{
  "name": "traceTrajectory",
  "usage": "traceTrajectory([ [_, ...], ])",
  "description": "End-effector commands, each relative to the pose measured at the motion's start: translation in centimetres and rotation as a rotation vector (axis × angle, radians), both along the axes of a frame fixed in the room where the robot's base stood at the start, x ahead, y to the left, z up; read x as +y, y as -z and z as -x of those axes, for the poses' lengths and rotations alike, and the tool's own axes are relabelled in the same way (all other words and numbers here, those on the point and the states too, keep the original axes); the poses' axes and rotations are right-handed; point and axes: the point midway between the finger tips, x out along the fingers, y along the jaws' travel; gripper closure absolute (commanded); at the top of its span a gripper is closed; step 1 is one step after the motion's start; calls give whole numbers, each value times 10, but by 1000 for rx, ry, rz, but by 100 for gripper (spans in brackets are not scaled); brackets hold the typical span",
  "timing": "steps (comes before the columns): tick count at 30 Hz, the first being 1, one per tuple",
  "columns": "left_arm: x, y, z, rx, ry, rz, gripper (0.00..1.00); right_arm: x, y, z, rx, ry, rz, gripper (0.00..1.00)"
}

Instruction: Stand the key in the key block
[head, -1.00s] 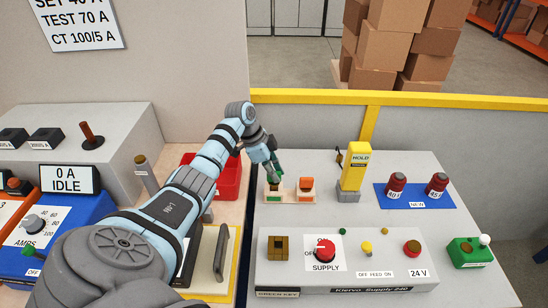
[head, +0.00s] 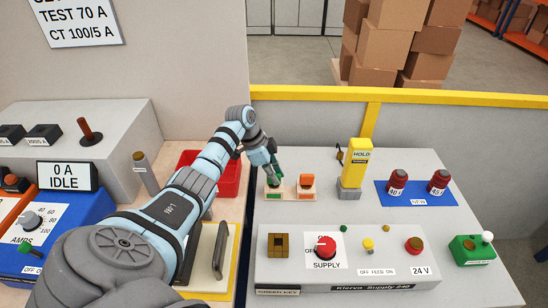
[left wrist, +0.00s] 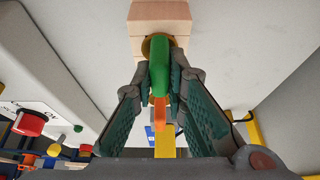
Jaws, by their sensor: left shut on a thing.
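The wooden key block (head: 290,193) stands on the grey cabinet top, with a green mark at its left place and an orange mark at its right place. An orange key (head: 305,182) stands in the right place. My left gripper (head: 274,168) is over the left place, shut on the green key (left wrist: 159,66). In the left wrist view, the green handle lies between the fingers and its brass end meets the wooden block (left wrist: 160,18). I cannot tell how deep the key sits. The orange key shows behind it (left wrist: 160,110). My right gripper is not in view.
The yellow HOLD post (head: 354,165) stands right of the block. Two red pieces stand on a blue mat (head: 417,202). The supply panel (head: 340,250) with its red knob is in front. A red bin (head: 228,180) lies to the left, behind my arm.

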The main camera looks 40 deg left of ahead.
Motion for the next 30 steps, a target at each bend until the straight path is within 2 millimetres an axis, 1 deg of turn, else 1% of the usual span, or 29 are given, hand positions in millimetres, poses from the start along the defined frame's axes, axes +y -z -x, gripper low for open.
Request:
traceTrajectory([
  [6,0,0,0,0,0,0,100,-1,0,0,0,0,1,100],
  [7,0,0,0,0,0,0,82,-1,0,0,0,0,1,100],
  [10,0,0,0,0,0,0,66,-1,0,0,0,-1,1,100],
  [11,0,0,0,0,0,0,64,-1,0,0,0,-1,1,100],
  [20,1,-2,0,0,0,0,64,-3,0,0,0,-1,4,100],
  [23,5,-12,2,-3,-2,-2,64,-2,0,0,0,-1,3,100],
  [26,12,-34,8,-3,-1,-4,64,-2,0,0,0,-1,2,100],
  [30,24,-72,18,-4,-1,-3,64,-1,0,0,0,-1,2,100],
])
